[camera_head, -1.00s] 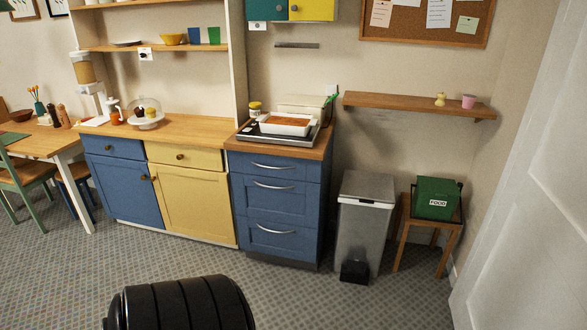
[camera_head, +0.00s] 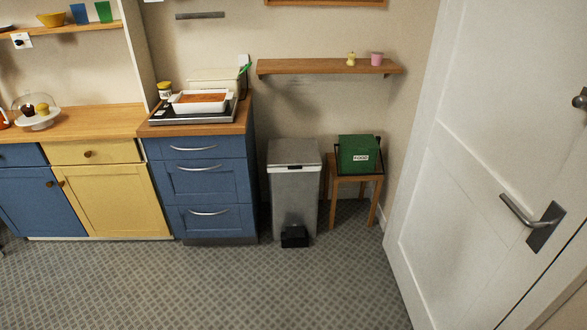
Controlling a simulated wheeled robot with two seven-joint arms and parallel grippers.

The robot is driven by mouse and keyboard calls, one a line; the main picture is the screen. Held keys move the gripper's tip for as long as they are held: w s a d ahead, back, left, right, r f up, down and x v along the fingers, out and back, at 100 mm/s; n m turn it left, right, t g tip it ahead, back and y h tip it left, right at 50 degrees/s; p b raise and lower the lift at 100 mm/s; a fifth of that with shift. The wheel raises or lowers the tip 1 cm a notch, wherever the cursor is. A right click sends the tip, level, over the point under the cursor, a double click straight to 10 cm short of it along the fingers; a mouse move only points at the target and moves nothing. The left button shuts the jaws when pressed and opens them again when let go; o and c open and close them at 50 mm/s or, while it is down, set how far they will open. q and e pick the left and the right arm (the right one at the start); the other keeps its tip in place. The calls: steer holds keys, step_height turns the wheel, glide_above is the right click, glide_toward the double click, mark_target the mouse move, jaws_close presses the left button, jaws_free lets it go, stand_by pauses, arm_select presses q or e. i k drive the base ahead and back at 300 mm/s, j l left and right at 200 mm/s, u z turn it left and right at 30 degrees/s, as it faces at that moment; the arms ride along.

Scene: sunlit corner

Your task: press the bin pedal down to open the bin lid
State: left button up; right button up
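The bin (camera_head: 294,195) is a tall grey metal pedal bin standing on the floor between the blue drawers and a small stool. Its grey lid (camera_head: 293,153) is closed. The black pedal (camera_head: 294,237) sticks out at the foot of its front, close to the floor, with nothing on it. Neither of my grippers shows in the view.
Blue drawers (camera_head: 207,193) stand just left of the bin. A wooden stool (camera_head: 333,205) with a green food caddy (camera_head: 358,155) stands close on its right. A white door (camera_head: 480,160) fills the right side. The patterned floor (camera_head: 230,285) before the bin is clear.

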mark_target(295, 232)
steer(key=i+j+z, duration=0.1)
steer(key=i+j, duration=0.35)
steer(key=i+j+z, duration=0.15)
steer(key=i+j, duration=0.3)
steer(key=i+j+z, duration=0.1)
steer(key=i+j, duration=0.35)
steer(key=i+j+z, duration=0.15)
steer(key=i+j, duration=0.2)
steer(key=j, duration=0.3)
